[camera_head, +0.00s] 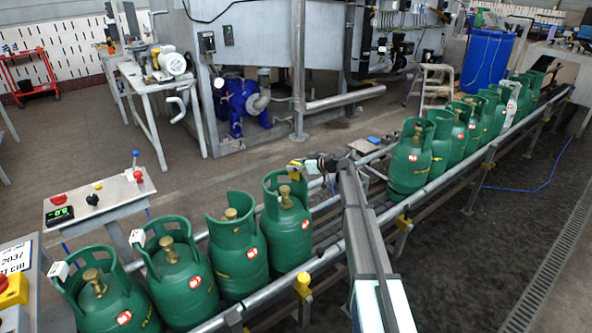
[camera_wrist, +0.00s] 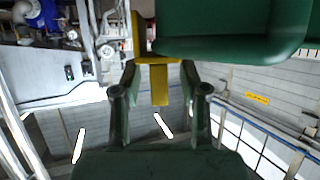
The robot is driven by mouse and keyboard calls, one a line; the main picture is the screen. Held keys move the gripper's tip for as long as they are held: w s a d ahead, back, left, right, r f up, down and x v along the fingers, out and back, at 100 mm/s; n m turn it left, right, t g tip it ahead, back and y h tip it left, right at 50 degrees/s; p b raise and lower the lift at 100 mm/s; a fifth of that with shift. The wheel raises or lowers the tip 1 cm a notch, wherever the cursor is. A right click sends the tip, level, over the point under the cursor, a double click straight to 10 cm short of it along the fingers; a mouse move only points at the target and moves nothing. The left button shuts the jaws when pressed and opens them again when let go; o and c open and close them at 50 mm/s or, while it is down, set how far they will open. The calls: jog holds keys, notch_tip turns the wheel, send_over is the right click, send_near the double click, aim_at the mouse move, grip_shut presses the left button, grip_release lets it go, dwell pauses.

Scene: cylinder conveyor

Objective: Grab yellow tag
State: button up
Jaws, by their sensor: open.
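The yellow tag (camera_wrist: 158,85) shows in the wrist view as a bent yellow piece beside a green cylinder collar (camera_wrist: 228,28). Its narrow strip lies between the two fingers of my gripper (camera_wrist: 160,98) in the picture, with visible gaps on both sides. My gripper is open. In the head view, my gripper (camera_head: 308,164) is at the collar top of the green cylinder (camera_head: 289,236) nearest my arm on the left. A small yellow patch, likely the tag (camera_head: 293,177), shows just below my gripper there. My gripper partly hides that collar.
Several green cylinders stand on the conveyor, left of my arm and farther right (camera_head: 411,165). White tags sit on some collars, including the front-left one (camera_head: 58,270). Conveyor rails (camera_head: 440,178) run alongside. A control box (camera_head: 98,197) stands left. The aisle floor behind is open.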

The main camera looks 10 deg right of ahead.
jog(key=shift+c, duration=0.4)
grip_shut()
jog(key=shift+r, duration=0.1)
